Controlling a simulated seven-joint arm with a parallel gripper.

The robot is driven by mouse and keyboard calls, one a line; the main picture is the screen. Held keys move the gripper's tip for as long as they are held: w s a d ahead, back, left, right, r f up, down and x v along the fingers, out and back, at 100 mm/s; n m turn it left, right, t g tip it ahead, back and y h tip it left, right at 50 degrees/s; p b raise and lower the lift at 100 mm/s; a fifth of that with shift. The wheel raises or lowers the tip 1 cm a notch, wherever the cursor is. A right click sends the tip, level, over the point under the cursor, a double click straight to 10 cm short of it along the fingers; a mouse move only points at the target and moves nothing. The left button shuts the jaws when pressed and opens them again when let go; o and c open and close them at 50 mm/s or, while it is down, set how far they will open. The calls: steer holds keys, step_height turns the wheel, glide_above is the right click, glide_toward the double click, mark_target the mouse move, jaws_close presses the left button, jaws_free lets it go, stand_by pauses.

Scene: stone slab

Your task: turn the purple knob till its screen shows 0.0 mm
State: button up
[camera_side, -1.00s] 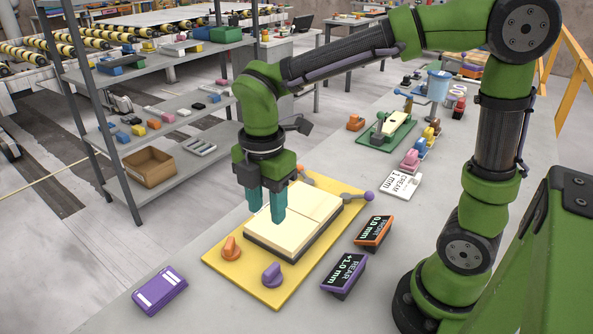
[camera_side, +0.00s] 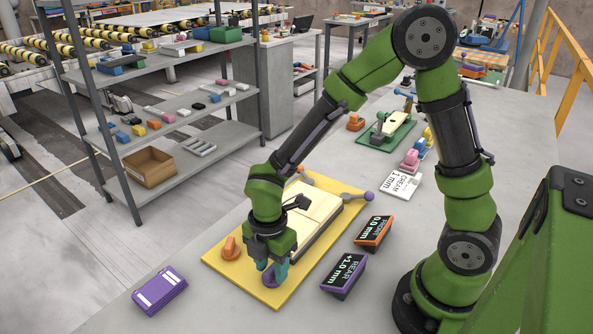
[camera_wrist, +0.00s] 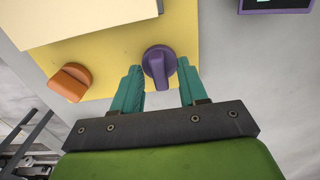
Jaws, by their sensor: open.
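The purple knob (camera_wrist: 159,66) sits on the yellow base plate (camera_wrist: 112,57), near its front corner. My gripper (camera_wrist: 158,82) is open, with its teal fingers on either side of the purple knob; I cannot tell whether they touch it. In the side view my gripper (camera_side: 276,272) is low over the plate and partly hides the purple knob (camera_side: 268,278). The purple-framed screen (camera_side: 345,274) reads REAR +1.0 mm. The orange-framed screen (camera_side: 373,232) reads 0.0 mm.
An orange knob (camera_side: 231,249) is on the same plate, beside the cream slabs (camera_side: 313,215). A lever with a purple ball (camera_side: 368,196) sticks out at the plate's right. A purple box (camera_side: 159,292) lies at front left. The slab's front is otherwise clear.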

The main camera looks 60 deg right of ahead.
jaws_close()
stand_by(0.5)
steer(key=m, duration=0.4)
steer(key=shift+m, duration=0.4)
steer(key=m, duration=1.4)
steer(key=shift+m, duration=0.4)
